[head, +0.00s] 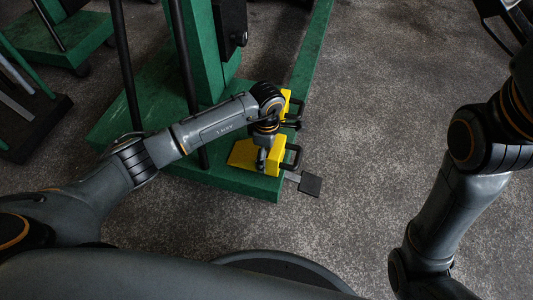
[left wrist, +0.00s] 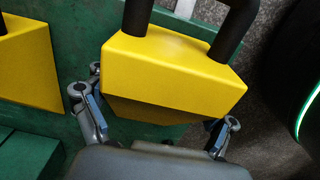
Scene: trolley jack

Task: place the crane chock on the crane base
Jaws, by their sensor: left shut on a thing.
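The crane base (head: 240,181) is a green steel frame on the floor. A yellow crane chock (head: 280,150) with a black handle is at its near end; in the left wrist view it (left wrist: 175,65) fills the middle. My left gripper (left wrist: 155,107) is shut on this chock, one finger at each side. In the head view the left gripper (head: 262,158) partly covers it. I cannot tell whether the chock touches the base. A second yellow chock (head: 286,102) is farther up the base; it also shows at the left of the wrist view (left wrist: 28,62). My right arm is at the right; its fingers are not clear.
A green column (head: 205,50) rises from the base. A dark pedal (head: 310,184) sticks out at the base's near right corner. Other green equipment (head: 65,40) stands at the upper left. The grey floor (head: 370,110) right of the base is clear.

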